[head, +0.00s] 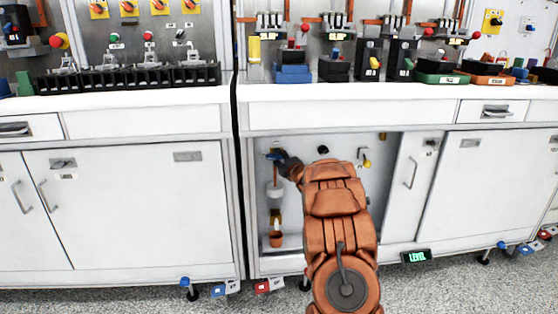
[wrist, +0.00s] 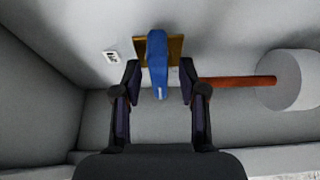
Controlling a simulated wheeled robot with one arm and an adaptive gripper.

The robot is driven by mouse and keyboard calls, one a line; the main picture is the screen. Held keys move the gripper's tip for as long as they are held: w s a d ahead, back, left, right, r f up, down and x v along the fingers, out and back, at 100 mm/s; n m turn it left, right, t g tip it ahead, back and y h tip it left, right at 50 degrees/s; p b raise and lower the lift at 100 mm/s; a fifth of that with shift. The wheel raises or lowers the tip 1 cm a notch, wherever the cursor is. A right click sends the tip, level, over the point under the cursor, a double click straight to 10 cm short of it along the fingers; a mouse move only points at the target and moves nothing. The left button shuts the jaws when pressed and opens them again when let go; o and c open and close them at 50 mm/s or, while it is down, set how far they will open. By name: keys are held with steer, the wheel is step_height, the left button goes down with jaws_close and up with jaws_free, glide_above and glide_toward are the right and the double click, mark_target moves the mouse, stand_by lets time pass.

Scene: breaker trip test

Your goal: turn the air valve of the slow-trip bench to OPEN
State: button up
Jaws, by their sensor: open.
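The air valve's blue lever handle (wrist: 157,65) points toward the camera in the wrist view, on a brass-coloured mount (wrist: 175,48) on the grey wall. My gripper (wrist: 159,80) is open, with one finger on each side of the handle. I cannot tell whether the fingers touch it. In the head view the blue handle (head: 274,156) shows inside the open cabinet, and my gripper (head: 283,162) is at it, partly hidden by my arm. A small label (wrist: 111,57) is left of the valve, too small to read.
A copper-coloured pipe (wrist: 238,80) runs right to a white cylinder (wrist: 290,80). The cabinet's side wall (wrist: 35,85) is close on the left. Above, the white bench top (head: 350,95) holds several breakers and trays. A yellow-handled fitting (head: 366,160) is further right inside.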

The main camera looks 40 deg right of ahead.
steer(key=shift+c, duration=0.2)
jaws_close()
steer(key=shift+m, duration=0.3)
steer(key=m+t+p, duration=0.1)
steer(key=m, duration=0.1)
steer(key=m+h+p, duration=0.1)
steer(key=m+p, duration=0.1)
steer(key=shift+m+t, duration=0.4)
steer(key=m+h+p, duration=0.1)
steer(key=m, duration=0.1)
steer(key=m+h+p, duration=0.1)
steer(key=m, duration=0.2)
steer(key=shift+w+a+t+p, duration=0.15)
steer(key=shift+t+p, duration=0.15)
steer(key=shift+p, duration=0.1)
steer(key=m+h+p, duration=0.1)
steer(key=m, duration=0.1)
steer(key=m+h, duration=0.1)
steer(key=m, duration=0.2)
steer(key=shift+f+h+p, duration=0.1)
steer(key=shift+h+p, duration=0.3)
steer(key=shift+m+g+h+p, duration=0.25)
steer(key=shift+m+g+h, duration=0.4)
steer(key=shift+m, duration=1.1)
steer(key=shift+m+g+h+p, duration=0.25)
steer(key=shift+m+h, duration=0.7)
steer(key=shift+m, duration=0.8)
